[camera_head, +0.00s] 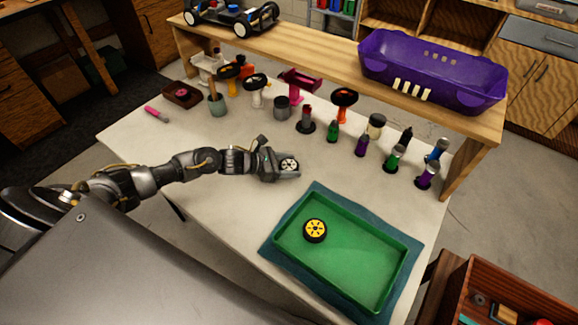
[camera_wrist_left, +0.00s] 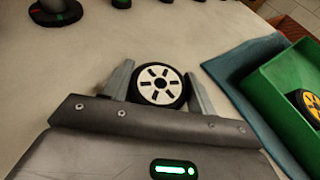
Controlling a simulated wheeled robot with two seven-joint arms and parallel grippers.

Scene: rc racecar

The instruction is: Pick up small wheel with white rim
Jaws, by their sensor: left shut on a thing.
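The small wheel with the white rim (camera_head: 289,164) is in my left gripper (camera_head: 287,166) over the white table. In the left wrist view the wheel (camera_wrist_left: 160,85) shows its white spoked face and black tyre between the two grey fingers, which are shut on it. How far it is above the table top I cannot tell. A wheel with a yellow rim (camera_head: 315,230) lies in the green tray (camera_head: 372,295). My right gripper is not in view.
The tray rests on a blue-green mat (camera_head: 268,250) at the table's front right. Several bottles and tools, including a green bottle (camera_head: 333,132), stand along the back. A wooden shelf above holds a purple car body (camera_head: 430,75). The table between gripper and tray is clear.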

